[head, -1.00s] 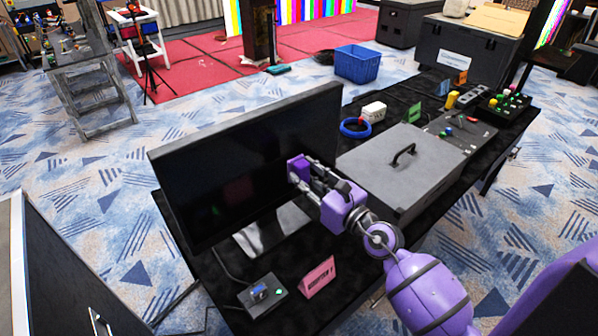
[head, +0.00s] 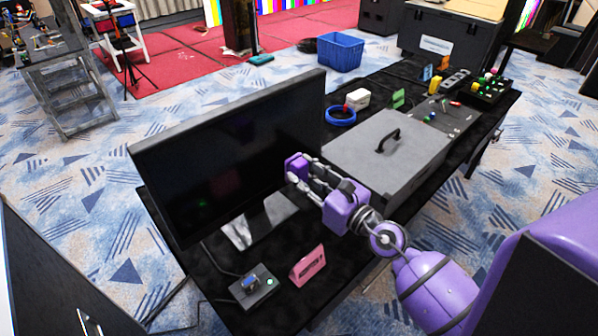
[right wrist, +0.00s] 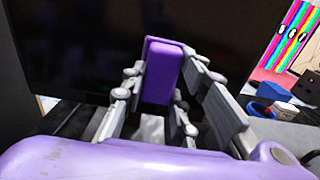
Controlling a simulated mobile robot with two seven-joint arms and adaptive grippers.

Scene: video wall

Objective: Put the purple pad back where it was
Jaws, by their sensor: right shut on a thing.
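The purple pad (head: 295,164) is a small block held at the tips of my right gripper (head: 303,171). In the right wrist view the pad (right wrist: 164,74) stands upright between the fingers of the gripper (right wrist: 158,92), in front of a dark screen. In the head view it overlaps the lower right part of the black monitor (head: 215,160). I cannot tell whether the pad touches the monitor. My left gripper is not in view.
On the black-covered table stand a grey case with a handle (head: 375,160), a pink sign (head: 308,265), a small button box (head: 254,287), a blue ring (head: 341,116) and a white box (head: 357,98). A blue crate (head: 332,52) is behind.

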